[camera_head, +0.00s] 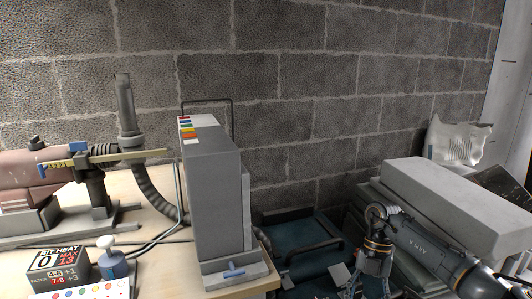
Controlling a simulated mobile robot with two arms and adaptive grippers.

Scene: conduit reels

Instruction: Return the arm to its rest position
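My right arm (425,250) comes in from the lower right, a dark link with light lettering. Its wrist bends over and my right gripper (368,272) hangs down from it near the bottom edge. The fingers are small and run toward the frame's lower border, so I cannot tell whether they are open or shut. The gripper is in front of a dark teal case or floor area, to the right of the table. My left gripper is not in view.
A wooden table (130,185) on the left holds a tall grey box (215,200) with coloured labels, a pinkish machine (35,170), a hose and a small bottle (112,262). Grey slabs (450,190) and a silvery bag (455,140) stand behind my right arm. A block wall closes the back.

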